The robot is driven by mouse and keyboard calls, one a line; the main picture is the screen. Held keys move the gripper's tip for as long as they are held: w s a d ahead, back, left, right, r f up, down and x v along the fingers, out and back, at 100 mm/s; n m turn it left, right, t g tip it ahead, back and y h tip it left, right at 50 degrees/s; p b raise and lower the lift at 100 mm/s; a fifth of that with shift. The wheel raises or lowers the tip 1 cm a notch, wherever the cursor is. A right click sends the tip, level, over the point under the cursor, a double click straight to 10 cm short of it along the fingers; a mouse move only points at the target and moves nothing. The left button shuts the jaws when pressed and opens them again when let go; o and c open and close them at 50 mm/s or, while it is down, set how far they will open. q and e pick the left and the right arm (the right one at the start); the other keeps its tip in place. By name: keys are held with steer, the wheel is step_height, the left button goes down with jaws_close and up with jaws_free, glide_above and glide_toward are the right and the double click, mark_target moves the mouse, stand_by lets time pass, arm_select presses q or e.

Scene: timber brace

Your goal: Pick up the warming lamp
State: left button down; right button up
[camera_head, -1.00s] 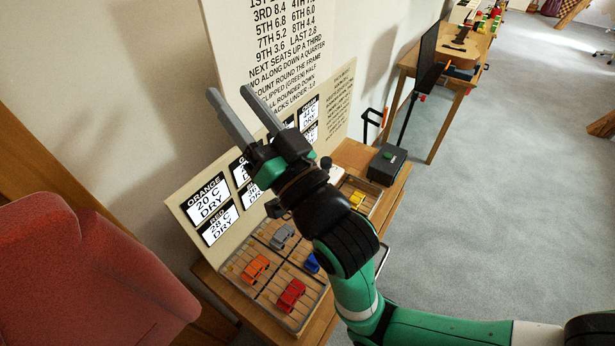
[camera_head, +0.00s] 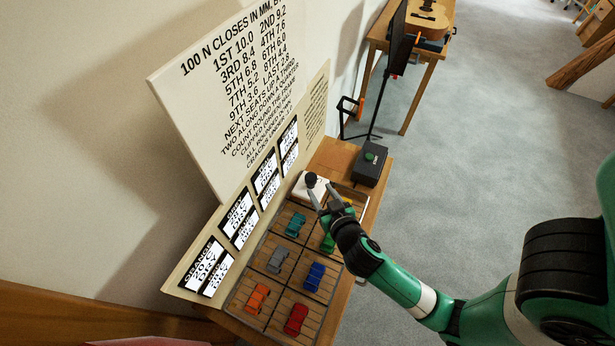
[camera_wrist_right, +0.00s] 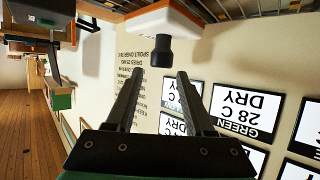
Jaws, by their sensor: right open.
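I cannot tell for sure which thing is the warming lamp. A small black rounded piece (camera_head: 311,179) on a white block (camera_head: 303,192) at the back of the wooden bench may be it. In the right wrist view the black piece (camera_wrist_right: 162,50) sticks out from the white and orange block (camera_wrist_right: 150,24), just beyond my fingertips and roughly in line with the gap. My right gripper (camera_head: 322,192) is open and empty, with its fingers beside the white block; it also shows in the right wrist view (camera_wrist_right: 160,76). My left gripper is not in view.
A gridded tray (camera_head: 240,285) holds several coloured clip-like pieces, including an orange one (camera_head: 257,297) and a red one (camera_head: 296,318). Temperature labels (camera_head: 238,218) stand on a sloped board behind.

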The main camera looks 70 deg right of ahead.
mark_target(314, 181)
steer(key=x, duration=0.5)
steer(key=shift+w+r, duration=0.1)
steer(key=shift+b+x, duration=0.7)
steer(key=shift+x, duration=2.35)
steer(key=shift+c, duration=0.2)
jaws_close()
